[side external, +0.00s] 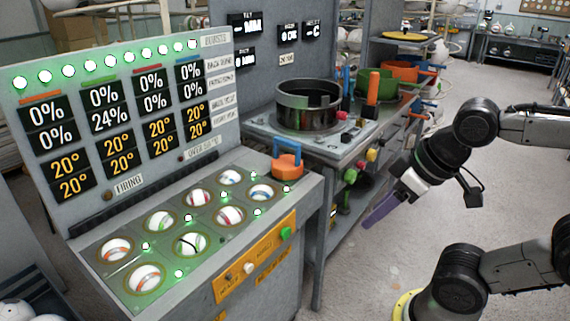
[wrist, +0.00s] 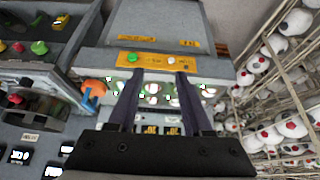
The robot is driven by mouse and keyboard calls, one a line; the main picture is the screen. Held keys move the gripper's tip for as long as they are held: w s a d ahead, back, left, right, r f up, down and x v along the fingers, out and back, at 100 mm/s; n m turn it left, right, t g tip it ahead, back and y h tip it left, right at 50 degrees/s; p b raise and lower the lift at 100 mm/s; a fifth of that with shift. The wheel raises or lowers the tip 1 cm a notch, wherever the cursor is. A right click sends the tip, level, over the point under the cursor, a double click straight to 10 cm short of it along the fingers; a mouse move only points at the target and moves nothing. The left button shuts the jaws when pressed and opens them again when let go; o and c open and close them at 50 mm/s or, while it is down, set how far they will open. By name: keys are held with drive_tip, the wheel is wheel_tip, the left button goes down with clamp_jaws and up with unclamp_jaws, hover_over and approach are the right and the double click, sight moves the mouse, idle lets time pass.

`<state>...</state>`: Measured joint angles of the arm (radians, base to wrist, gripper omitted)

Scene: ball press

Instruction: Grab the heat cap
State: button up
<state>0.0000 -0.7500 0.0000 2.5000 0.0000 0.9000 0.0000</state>
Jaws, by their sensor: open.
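An orange cap with a blue loop handle (side external: 287,167) sits at the far right corner of the console's sloped top. It looks like the heat cap, though no label on it is readable. The orange cap also shows in the wrist view (wrist: 94,91), left of my fingers. My gripper (side external: 378,216) is in the air to the right of the console, its purple fingers pointing down and left, well apart from the cap. In the wrist view my gripper (wrist: 158,78) is open, with two dark fingers spread and nothing between them.
The console (side external: 200,222) holds several striped balls in round sockets, with lit green lamps. Behind it stands a bench with a dark round pot (side external: 306,106), an upright orange handle (side external: 373,87) and green and orange containers. Racks of balls (wrist: 280,90) stand right in the wrist view.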

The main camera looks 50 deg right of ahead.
drive_tip(key=shift+o, duration=0.8)
